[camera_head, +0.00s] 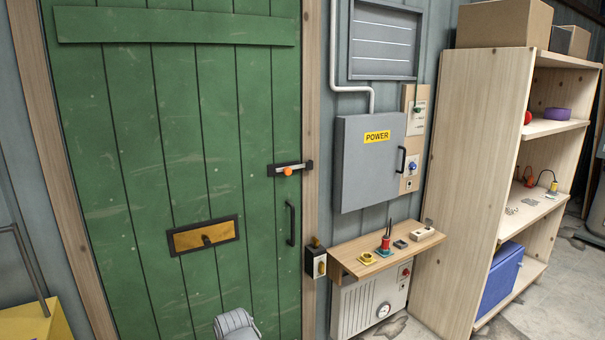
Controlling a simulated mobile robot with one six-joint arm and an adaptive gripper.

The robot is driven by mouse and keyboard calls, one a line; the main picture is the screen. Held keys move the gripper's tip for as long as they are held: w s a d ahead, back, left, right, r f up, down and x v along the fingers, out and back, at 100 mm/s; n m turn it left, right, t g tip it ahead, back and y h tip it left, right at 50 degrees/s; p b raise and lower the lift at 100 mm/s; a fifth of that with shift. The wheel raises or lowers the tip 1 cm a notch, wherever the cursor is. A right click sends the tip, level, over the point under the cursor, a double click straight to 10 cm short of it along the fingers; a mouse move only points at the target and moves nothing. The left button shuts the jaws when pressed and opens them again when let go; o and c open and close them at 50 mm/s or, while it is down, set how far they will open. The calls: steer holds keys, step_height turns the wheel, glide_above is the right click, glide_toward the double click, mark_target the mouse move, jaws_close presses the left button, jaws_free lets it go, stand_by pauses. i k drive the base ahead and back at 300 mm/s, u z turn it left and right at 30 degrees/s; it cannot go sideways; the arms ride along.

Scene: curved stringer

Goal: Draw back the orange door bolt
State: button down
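The orange door bolt knob (288,171) sits on a dark bolt bar (277,168) at the right edge of the green door (130,170). The bar runs level and reaches to the wooden door frame (310,130). The door is shut. A grey rounded part of my own arm (236,325) shows at the bottom, well below the bolt. My gripper's fingers are not in view.
A black door handle (291,223) and a brass plate (203,235) are on the door below the bolt. Right of the frame are a grey power box (368,160), a small wooden shelf (345,252) with several items, and a tall shelf unit (480,180). The space before the bolt looks clear.

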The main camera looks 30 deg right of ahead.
mark_target(286, 170)
steer(key=k, duration=1.1)
steer(key=z, duration=0.45)
steer(key=i, duration=0.85)
steer(key=z, duration=0.35)
steer(key=i, duration=1.3)
steer(key=u, duration=0.75)
